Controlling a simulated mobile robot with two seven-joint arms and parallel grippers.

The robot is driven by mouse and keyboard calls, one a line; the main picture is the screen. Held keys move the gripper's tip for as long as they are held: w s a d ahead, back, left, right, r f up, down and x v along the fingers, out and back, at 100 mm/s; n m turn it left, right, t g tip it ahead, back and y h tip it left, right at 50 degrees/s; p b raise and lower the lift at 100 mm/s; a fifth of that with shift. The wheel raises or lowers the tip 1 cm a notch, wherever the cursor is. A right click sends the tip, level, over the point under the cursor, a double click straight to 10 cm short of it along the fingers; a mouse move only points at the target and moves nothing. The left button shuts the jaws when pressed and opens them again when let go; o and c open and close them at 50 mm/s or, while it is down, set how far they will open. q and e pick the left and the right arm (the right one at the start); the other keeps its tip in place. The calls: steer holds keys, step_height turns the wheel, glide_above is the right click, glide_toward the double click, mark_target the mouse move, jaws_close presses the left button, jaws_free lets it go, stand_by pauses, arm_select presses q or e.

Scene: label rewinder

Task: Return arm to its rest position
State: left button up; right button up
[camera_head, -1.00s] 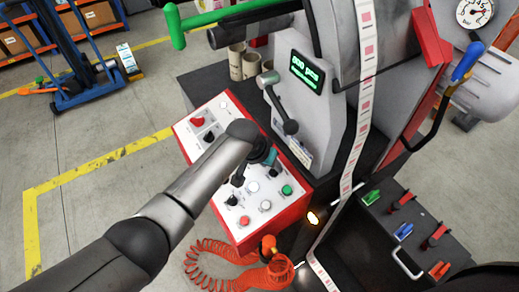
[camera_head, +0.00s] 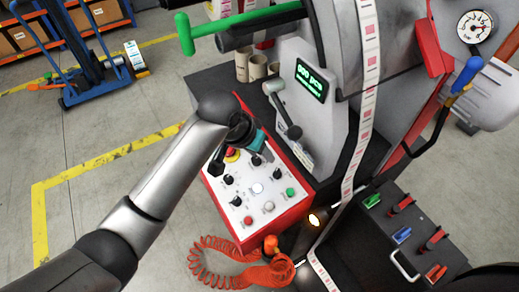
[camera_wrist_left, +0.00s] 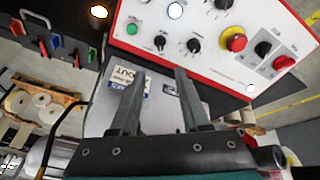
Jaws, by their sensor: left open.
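My left arm comes in from the left in the head view and reaches in front of the control panel (camera_head: 276,206), a white face with a red edge. My left gripper (camera_head: 241,160) hangs over the panel's upper part and partly hides it. In the left wrist view the left gripper (camera_wrist_left: 158,82) has its two dark fingers apart with nothing between them. The panel's knobs and red emergency button (camera_wrist_left: 234,39) show beyond the fingers. I cannot tell the exact gap to the panel. My right gripper is not in view.
A grey lever (camera_head: 281,102) and a green display (camera_head: 311,80) stand right of the gripper. A green-handled bar (camera_head: 240,22) is above. A coiled red hose (camera_head: 235,265) lies below the panel. Floor on the left is clear up to a blue trolley (camera_head: 95,80).

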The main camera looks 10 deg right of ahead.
arm_select(q)
steer(key=shift+r, duration=0.1)
stand_by(0.5)
steer(key=s+a+f+n+t+y, duration=0.1)
steer(key=s+a+f+n+y, duration=0.15)
steer(key=s+a, duration=0.85)
steer(key=s+a+f+n+y, duration=0.1)
steer(key=s+a+n+y, duration=0.15)
steer(key=s+a, duration=0.85)
step_height(320, 180, down, 28)
steer(key=a+g+h+b, duration=0.1)
steer(key=a+b, duration=0.1)
steer(key=b, duration=0.6)
steer(key=s+f+b, duration=0.3)
steer(key=s+f, duration=0.2)
steer(key=f, duration=0.3)
steer(key=s+a+f+g+b, duration=0.1)
steer(key=s+f+b, duration=0.1)
steer(key=s+f, duration=0.3)
steer(key=s+a+f+b, duration=0.1)
steer(key=s+f+b, duration=0.2)
steer(key=f, duration=0.8)
steer(key=shift+s+a+f+b, duration=0.15)
steer(key=shift+s+b, duration=0.15)
steer(key=shift+s, duration=0.9)
